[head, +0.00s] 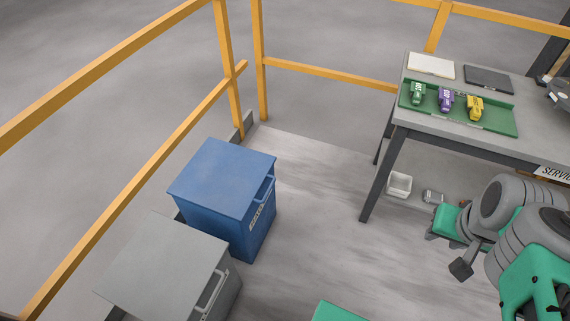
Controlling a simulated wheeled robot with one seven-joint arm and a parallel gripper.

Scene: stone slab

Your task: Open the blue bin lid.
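The blue bin (238,232) stands on the slab left of centre, beside the yellow railing. Its flat blue lid (222,175) lies shut on top. A blue bar handle (265,190) shows at the lid's right edge, above a small pale label on the bin's side. My arm is folded at the lower right, with grey rounded joints and green links. What seems to be my gripper (448,250) is at its left side, well right of the bin and apart from it. Its fingers are not clear enough to tell open from shut.
A grey bin (165,265) with a grey lid and handle stands just in front of the blue one. A workbench (450,130) at the right carries a green tray (512,124) with several small coloured items. Yellow railings (190,120) border the slab. The floor between bin and bench is clear.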

